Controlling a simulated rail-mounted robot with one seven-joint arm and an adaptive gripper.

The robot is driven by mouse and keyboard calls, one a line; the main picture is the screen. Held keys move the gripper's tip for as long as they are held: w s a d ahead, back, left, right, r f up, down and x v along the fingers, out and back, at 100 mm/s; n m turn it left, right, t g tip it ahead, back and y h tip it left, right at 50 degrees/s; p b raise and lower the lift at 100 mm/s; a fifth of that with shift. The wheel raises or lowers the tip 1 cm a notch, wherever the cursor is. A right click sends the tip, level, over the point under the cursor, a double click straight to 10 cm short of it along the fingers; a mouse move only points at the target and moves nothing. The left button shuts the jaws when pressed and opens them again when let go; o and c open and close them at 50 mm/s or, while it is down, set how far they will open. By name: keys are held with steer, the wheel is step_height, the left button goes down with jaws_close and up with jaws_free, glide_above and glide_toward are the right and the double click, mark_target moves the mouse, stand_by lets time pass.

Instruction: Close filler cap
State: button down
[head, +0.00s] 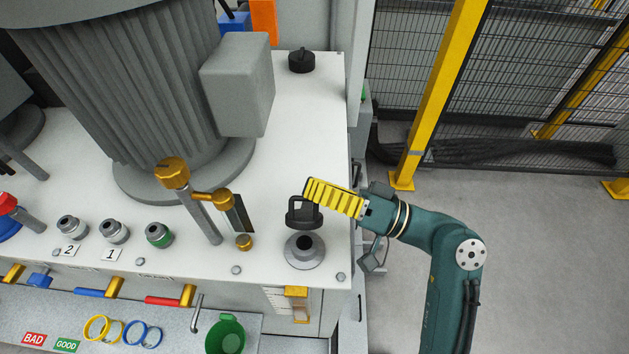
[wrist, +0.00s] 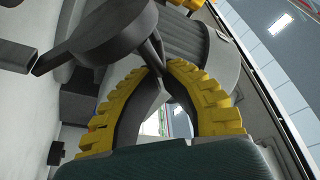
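The black filler cap (head: 304,214) is held by its grip, just above the filler neck in the head view. The filler neck (head: 305,258) is a grey round flange with a dark open hole, near the front right corner of the white tank top. The cap appears apart from the neck; the exact gap and alignment are hard to tell. My gripper (head: 312,191), with yellow ribbed fingers, reaches in from the right. In the wrist view the fingertips (wrist: 160,70) meet on the raised grip of the dark cap (wrist: 108,32).
A brass valve post (head: 193,200) and a level gauge (head: 238,214) stand left of the neck. A grey motor housing (head: 130,90) is behind them. Another black cap (head: 301,62) sits at the back of the tank top. A green cup (head: 226,335) stands below in front.

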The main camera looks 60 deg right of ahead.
mark_target(308, 228)
steer(key=shift+s+a+f, duration=0.3)
steer(key=shift+a+f, duration=0.05)
steer(key=shift+a, duration=0.25)
steer(key=shift+s+a+f, duration=0.25)
steer(key=shift+a+f, duration=0.05)
steer(key=shift+a, duration=0.25)
steer(key=shift+s+a+f+b, duration=0.25)
steer(key=shift+s+a+f, duration=0.05)
steer(key=shift+a+f, duration=0.35)
steer(key=shift+s+a+f+b, duration=0.25)
steer(key=shift+a+f, duration=0.3)
steer(key=shift+a, duration=0.05)
steer(key=r+p, duration=0.2)
steer(key=r, duration=0.1)
steer(key=r+p, duration=0.2)
steer(key=shift+w+d, duration=0.2)
steer(key=shift+d, duration=0.05)
steer(key=s+d+f, duration=0.3)
steer(key=s+f, duration=0.1)
steer(key=s, duration=0.5)
steer(key=shift+d+p, duration=0.25)
steer(key=shift+p, duration=0.2)
steer(key=shift+f, duration=0.1)
